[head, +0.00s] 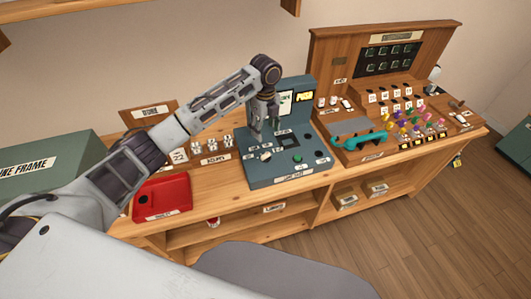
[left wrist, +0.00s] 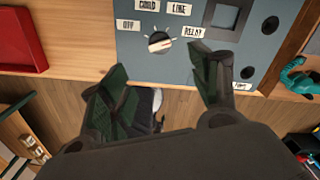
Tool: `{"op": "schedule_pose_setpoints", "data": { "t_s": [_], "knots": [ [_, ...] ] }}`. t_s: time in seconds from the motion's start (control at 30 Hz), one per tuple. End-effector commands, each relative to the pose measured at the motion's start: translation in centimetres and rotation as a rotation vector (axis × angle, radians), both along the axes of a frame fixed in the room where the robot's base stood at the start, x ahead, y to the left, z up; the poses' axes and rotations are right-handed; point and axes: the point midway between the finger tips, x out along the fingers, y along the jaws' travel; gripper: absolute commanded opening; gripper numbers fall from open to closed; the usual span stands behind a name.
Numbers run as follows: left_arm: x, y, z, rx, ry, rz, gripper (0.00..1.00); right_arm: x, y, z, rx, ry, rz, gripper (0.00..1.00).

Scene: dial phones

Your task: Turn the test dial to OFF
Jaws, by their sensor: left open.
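The test dial (left wrist: 159,42) is a small round knob with a pale bar on a blue-grey panel (left wrist: 140,65). Labels for OFF (left wrist: 128,25), COND, LINE and RELAY surround it. OFF lies at its upper left in the left wrist view; I cannot tell surely which label the bar points at. In the head view the panel belongs to the grey-green test set (head: 292,180) on the bench. My left gripper (head: 264,133) is open above this panel. In the left wrist view its fingers (left wrist: 160,66) are spread, with the dial just beyond and between their tips, apparently untouched. My right gripper is not in view.
A red tray (head: 162,196) lies left of the test set on the wooden bench (head: 222,203). A teal handset (head: 357,140) and a wooden switchboard (head: 330,60) stand right. The panel also has a square recess (left wrist: 227,15) and several buttons near my right finger.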

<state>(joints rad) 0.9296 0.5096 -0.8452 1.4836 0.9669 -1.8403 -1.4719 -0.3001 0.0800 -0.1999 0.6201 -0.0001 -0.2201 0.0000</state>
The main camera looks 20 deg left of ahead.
Motion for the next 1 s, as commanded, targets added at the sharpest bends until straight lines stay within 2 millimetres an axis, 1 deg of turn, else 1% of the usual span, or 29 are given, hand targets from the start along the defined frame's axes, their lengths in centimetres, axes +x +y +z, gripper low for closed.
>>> {"op": "schedule_pose_setpoints", "data": {
  "t_s": [0.17,0.27,0.8,1.0],
  "knots": [
    [-0.1,0.0,-1.3,0.000,0.002,0.000,0.62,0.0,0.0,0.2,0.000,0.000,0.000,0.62],
    [-0.1,0.0,-2.4,0.002,0.003,-0.001,0.62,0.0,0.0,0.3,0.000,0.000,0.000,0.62],
    [-0.1,-0.1,-9.4,-0.001,0.003,-0.001,0.62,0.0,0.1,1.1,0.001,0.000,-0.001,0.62],
    [-0.1,0.0,-11.8,0.001,0.002,0.000,0.62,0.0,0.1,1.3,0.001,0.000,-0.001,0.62]
  ]
}}
